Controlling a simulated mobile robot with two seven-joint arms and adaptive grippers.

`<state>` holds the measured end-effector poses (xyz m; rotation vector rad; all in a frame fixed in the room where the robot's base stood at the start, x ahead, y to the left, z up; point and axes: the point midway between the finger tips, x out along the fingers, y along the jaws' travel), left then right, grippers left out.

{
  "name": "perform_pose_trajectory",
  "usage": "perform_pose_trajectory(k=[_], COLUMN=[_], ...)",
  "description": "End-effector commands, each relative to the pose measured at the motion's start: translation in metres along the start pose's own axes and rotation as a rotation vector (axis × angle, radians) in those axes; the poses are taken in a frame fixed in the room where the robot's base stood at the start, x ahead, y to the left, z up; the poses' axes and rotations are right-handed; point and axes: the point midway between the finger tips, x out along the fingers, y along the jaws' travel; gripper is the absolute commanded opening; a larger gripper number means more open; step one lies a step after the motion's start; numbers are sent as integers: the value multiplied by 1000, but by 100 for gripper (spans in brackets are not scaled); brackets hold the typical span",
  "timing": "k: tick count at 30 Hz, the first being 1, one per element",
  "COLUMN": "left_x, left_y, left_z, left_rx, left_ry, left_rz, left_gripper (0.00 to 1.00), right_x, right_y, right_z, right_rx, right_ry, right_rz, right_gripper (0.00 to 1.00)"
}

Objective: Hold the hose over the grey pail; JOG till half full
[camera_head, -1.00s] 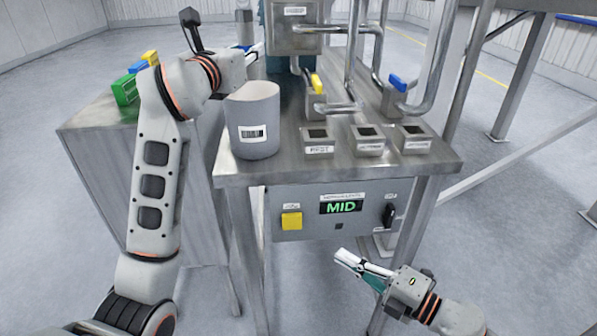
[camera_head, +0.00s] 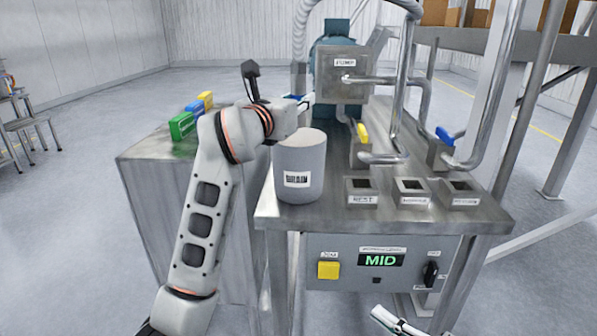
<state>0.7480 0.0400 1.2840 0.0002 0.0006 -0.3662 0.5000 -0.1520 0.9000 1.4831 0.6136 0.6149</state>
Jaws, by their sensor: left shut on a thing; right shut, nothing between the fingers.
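The grey pail (camera_head: 299,170), with a barcode label, stands upright at the left front of the steel table. Its fill level cannot be made out. My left gripper (camera_head: 302,104) is just behind and above the pail's rim, its fingers partly hidden and shut on what appears to be the hose. The grey hose (camera_head: 299,45) hangs down behind it from the top of the picture; its outlet is hidden. The yellow JOG button (camera_head: 328,270) is on the front panel. My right gripper (camera_head: 388,318) is shut and empty at the bottom edge, below the panel.
The panel display (camera_head: 381,261) reads MID, with a black knob (camera_head: 430,273) to its right. Labelled square holders (camera_head: 361,190) line the table front. Yellow (camera_head: 362,133) and blue (camera_head: 444,136) valve handles and pipes stand behind. Coloured bins (camera_head: 182,125) sit on the left cabinet.

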Motion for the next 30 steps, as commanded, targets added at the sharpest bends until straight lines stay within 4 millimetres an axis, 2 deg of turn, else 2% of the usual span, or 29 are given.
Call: perform_pose_trajectory(k=[5, 30], left_x=[0, 10], left_y=[-2, -26], left_z=[5, 59], left_rx=[1, 1], left_ry=[-3, -3], left_rz=[0, 0], left_gripper=[0, 0], right_x=[0, 0], right_y=[3, 36], right_z=[0, 0], right_rx=[-1, -4], right_ry=[0, 0], right_rz=[1, 4], right_gripper=[0, 0])
